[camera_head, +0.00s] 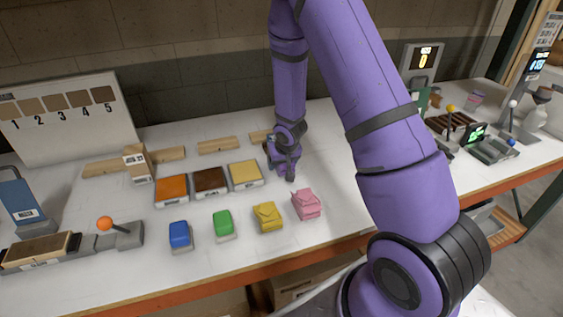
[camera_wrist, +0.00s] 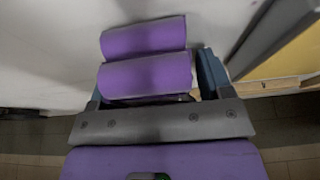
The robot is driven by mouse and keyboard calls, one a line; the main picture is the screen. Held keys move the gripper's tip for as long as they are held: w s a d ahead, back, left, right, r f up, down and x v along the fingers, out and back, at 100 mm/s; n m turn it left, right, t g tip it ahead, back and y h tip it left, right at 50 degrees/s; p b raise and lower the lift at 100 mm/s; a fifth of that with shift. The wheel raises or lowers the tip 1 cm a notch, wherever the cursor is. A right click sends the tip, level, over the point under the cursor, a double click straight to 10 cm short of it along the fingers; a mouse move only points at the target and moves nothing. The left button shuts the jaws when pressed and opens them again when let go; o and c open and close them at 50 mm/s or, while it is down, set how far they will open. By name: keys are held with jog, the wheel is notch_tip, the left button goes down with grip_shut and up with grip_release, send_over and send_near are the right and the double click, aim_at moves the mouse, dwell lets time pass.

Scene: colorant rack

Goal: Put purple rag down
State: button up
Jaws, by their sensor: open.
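My gripper (camera_head: 284,172) points down over the white table, right of the yellow sample tile and behind the pink cloth. In the wrist view the purple rag (camera_wrist: 145,75) shows as two rounded purple folds over a pale surface, close ahead of the grey gripper palm. A dark finger stands at its right side; the left finger barely shows. The jaws are open, with the rag between or just beyond them. I cannot tell whether the rag touches the table.
A pink cloth (camera_head: 306,204), yellow cloth (camera_head: 267,216), green block (camera_head: 223,223) and blue block (camera_head: 180,235) stand along the front. The yellow tile (camera_head: 245,173), brown tile (camera_head: 210,182) and orange tile (camera_head: 172,190) lie behind. Wooden strips (camera_head: 221,145) line the back.

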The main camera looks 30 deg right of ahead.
jog(key=shift+s+d, duration=0.1)
jog(key=shift+d, duration=0.2)
jog(key=shift+r, duration=0.25)
jog(key=v, duration=1.2)
jog(key=shift+a, duration=0.2)
jog(key=s+a+f+v, duration=0.1)
jog(key=v, duration=1.9)
jog(key=s+a+r, duration=0.1)
jog(key=s+r, duration=0.2)
jog(key=s, duration=0.3)
jog(key=s+a+r+n, duration=0.1)
jog(key=s+a+r, duration=0.1)
jog(key=s, duration=0.4)
jog(key=s+a+r+n, duration=0.1)
jog(key=s+a+r, duration=0.1)
jog(key=s+r, duration=0.2)
jog(key=s, duration=0.2)
jog(key=shift+s+r+t+y, duration=0.25)
jog(key=shift+r+t+y, duration=0.05)
jog(key=shift+r+y, duration=0.1)
jog(key=shift+o, duration=0.4)
